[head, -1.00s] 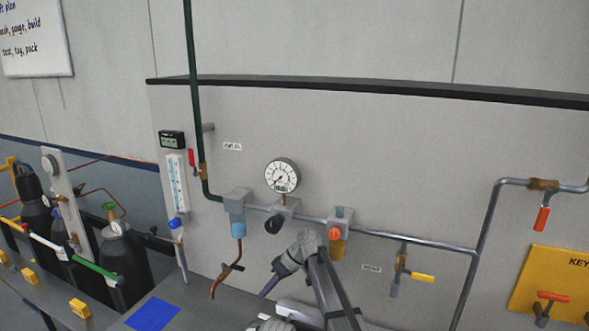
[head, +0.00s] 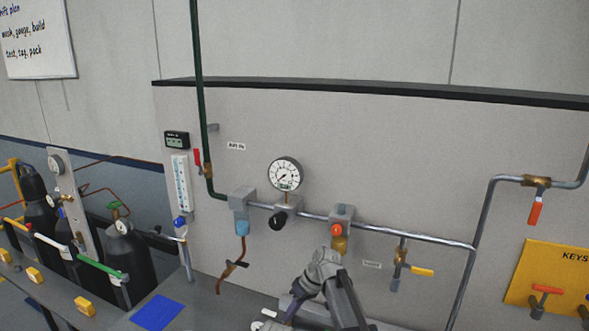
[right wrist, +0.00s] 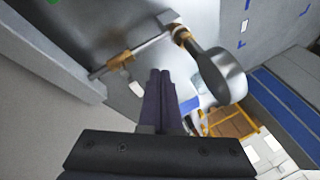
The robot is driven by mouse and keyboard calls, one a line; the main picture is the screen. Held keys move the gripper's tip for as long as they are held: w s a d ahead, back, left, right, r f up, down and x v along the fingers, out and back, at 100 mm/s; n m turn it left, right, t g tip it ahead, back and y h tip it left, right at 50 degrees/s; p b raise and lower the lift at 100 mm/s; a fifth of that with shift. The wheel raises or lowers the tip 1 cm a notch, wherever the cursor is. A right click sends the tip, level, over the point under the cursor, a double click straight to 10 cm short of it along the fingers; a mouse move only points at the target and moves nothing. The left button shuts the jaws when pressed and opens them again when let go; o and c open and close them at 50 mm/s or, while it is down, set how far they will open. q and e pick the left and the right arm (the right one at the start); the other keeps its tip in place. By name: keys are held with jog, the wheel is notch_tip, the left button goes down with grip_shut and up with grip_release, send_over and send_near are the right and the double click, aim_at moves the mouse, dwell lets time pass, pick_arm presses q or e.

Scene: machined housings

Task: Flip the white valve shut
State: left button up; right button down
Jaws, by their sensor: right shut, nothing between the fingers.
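A white lever handle (head: 48,241) shows on the rack at the far left in the head view, between an orange-yellow handle and a green one. A small white piece (head: 263,315) shows low in the middle, left of my right gripper; I cannot tell what it is. My right gripper (head: 292,312) is low in front of the grey panel, far right of the white lever. In the right wrist view its dark fingers (right wrist: 160,74) are together with nothing between them. No white lever is clear in that view. My left gripper is not in view.
The grey panel carries a pipe with a gauge (head: 285,174), an orange-knobbed unit (head: 338,231), a yellow-handled valve (head: 422,271) and red handles. Dark gas cylinders (head: 128,255) stand at the left. A blue mat (head: 156,312) lies on the bench. A pipe with brass fittings (right wrist: 120,60) is near the fingers.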

jog(key=s+d+f+m+t+h, duration=0.15)
jog(key=s+d+m+h, duration=0.5)
jog(key=s+d, duration=1.25)
jog(key=s+a+f+n+g+b, duration=0.1)
jog(key=s+a, duration=0.4)
jog(key=a, duration=0.6)
jog(key=shift+s+a+f+n+b, duration=0.25)
jog(key=shift+f+n+b, duration=0.5)
jog(key=shift+f, duration=0.4)
jog(key=shift+g, duration=0.25)
